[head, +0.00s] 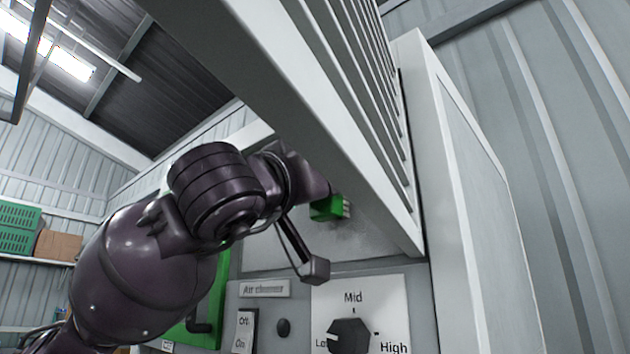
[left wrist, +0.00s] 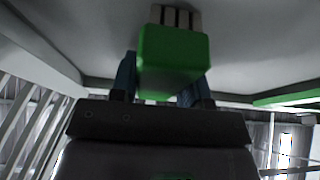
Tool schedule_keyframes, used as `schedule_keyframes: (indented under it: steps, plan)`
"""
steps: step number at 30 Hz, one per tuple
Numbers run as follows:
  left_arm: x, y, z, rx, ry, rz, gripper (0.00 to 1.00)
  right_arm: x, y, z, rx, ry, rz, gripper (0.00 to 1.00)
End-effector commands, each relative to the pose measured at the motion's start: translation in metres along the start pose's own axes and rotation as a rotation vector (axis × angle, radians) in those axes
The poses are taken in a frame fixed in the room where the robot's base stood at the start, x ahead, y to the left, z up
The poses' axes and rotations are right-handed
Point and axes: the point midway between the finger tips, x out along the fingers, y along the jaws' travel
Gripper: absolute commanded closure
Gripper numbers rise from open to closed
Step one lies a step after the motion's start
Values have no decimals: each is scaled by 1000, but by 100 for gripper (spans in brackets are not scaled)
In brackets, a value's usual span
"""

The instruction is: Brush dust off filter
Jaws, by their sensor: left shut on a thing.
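A green block-shaped brush (head: 327,208) with pale bristles is held in my left gripper (left wrist: 167,82); it also shows in the left wrist view (left wrist: 173,52). The two dark fingers are shut on its sides, and in the head view my wrist mostly hides them. The bristles point at a light grey flat surface (head: 375,243), seemingly the filter, inside the air cleaner under its raised louvred cover (head: 335,110). A faint darker smudge lies just below the bristles. I cannot tell whether the bristles touch the surface. My right gripper is not in view.
The raised cover's frame slopes close above my left wrist. The air cleaner's control panel (head: 262,318) has a switch and a Low/Mid/High knob (head: 349,337) below. A green panel with a dark handle (head: 200,327) is partly behind my arm.

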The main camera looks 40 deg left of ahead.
Motion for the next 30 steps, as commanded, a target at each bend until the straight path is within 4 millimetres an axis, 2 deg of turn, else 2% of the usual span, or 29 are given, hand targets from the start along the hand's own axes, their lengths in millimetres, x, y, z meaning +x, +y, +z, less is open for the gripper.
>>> schedule_keyframes:
  steps: [6,12,25,30]
  plan:
    - [0,17,0,0,0,4,77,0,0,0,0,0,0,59]
    - [0,24,0,0,-1,1,77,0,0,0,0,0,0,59]
    - [7,24,-14,-1,-1,0,77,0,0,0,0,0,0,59]
    - [8,14,-12,0,-2,-3,77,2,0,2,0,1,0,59]
